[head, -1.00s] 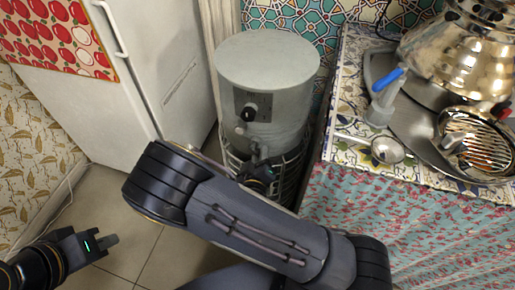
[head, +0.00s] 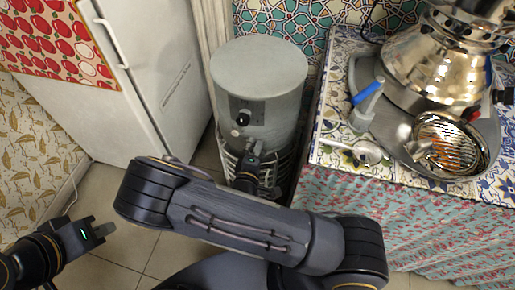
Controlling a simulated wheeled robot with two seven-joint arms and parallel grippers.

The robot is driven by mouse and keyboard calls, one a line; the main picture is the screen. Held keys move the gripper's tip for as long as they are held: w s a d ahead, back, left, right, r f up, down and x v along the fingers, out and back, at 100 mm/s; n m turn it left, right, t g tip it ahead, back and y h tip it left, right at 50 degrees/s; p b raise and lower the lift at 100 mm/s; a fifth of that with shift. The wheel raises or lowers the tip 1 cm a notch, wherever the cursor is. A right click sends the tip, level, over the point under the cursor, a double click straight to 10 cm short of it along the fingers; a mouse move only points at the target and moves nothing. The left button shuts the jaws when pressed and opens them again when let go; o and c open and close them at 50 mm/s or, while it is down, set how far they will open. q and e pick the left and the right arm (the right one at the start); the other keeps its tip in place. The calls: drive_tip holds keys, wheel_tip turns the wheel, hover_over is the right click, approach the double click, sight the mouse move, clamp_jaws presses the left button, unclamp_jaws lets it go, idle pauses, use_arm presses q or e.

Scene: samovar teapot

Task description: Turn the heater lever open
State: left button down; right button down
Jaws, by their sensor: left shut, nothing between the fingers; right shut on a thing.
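The heater (head: 258,75) is a grey upright cylinder in a wire stand, in the middle of the head view. Its front has a dark panel with a black knob (head: 242,119) and a small pale fitting (head: 237,132) just below it. My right gripper (head: 254,151) is at the lower front of the heater, below the knob, shut on a small part there. That part looks like the heater lever, but the fingers mostly hide it, and its angle cannot be told. My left gripper (head: 104,230) is shut and empty, low at the left over the floor.
A white fridge (head: 165,70) stands left of the heater. A table (head: 385,215) with a floral cloth is close on the right, bearing a shiny samovar (head: 430,70), a strainer bowl (head: 450,145) and a blue-handled tap piece (head: 364,105). Tiled floor is free at lower left.

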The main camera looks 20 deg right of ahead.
use_arm(q)
drive_tip(key=shift+r, duration=0.25)
use_arm(e)
drive_tip(key=shift+n, duration=0.3)
drive_tip(key=c, duration=1.5)
unclamp_jaws()
drive_tip(key=shift+o, duration=0.2)
